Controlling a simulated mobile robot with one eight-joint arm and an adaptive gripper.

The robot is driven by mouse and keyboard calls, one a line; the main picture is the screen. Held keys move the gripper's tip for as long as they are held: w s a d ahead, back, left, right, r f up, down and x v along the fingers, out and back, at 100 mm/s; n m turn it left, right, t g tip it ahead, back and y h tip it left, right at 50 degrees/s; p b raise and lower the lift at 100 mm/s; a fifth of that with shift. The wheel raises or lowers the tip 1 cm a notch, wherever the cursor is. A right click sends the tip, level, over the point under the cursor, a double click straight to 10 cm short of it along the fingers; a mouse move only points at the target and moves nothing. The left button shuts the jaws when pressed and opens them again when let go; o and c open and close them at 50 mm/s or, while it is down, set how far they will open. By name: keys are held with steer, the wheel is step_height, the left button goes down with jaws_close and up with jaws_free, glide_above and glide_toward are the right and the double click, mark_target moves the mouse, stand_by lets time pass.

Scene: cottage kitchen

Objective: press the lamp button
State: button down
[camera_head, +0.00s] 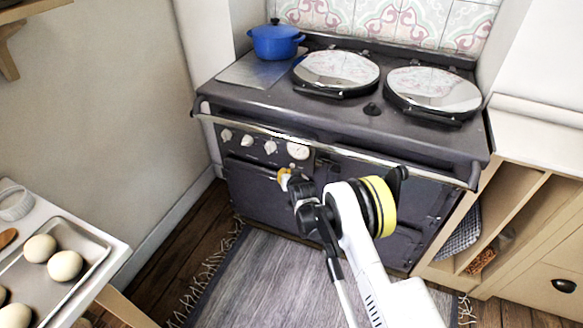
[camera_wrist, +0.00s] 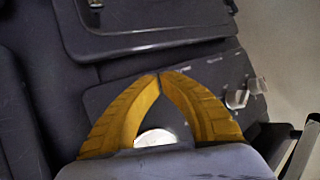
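No lamp and no lamp button can be made out in either view. My gripper (camera_head: 284,178) is in front of the dark range cooker (camera_head: 262,190), just below its round white dial (camera_head: 298,151). In the wrist view, the two yellow fingers of my gripper (camera_wrist: 160,76) curve together and their tips meet, with nothing held between them. The pale dial (camera_wrist: 155,138) shows between the fingers, partly hidden by the gripper body. Whether the fingertips touch the cooker front cannot be told.
Several knobs (camera_head: 248,141) line the cooker's front panel; two knobs (camera_wrist: 236,99) show in the wrist view. A blue pot (camera_head: 275,43) stands on top, beside two round lids. A tray (camera_head: 92,262) with eggs is at the lower left. Wooden shelves (camera_head: 512,205) stand right.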

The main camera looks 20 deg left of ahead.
steer(key=shift+s+a, duration=0.15)
steer(key=shift+s, duration=1.25)
steer(key=shift+s+a, duration=0.1)
steer(key=shift+s, duration=1.3)
steer(key=s, duration=0.3)
steer(key=shift+s+a, duration=0.1)
steer(key=shift+a, duration=0.05)
steer(key=w, duration=0.8)
steer(key=shift+w+d, duration=0.4)
stand_by(0.9)
steer(key=s, duration=0.5)
steer(key=shift+a, duration=0.2)
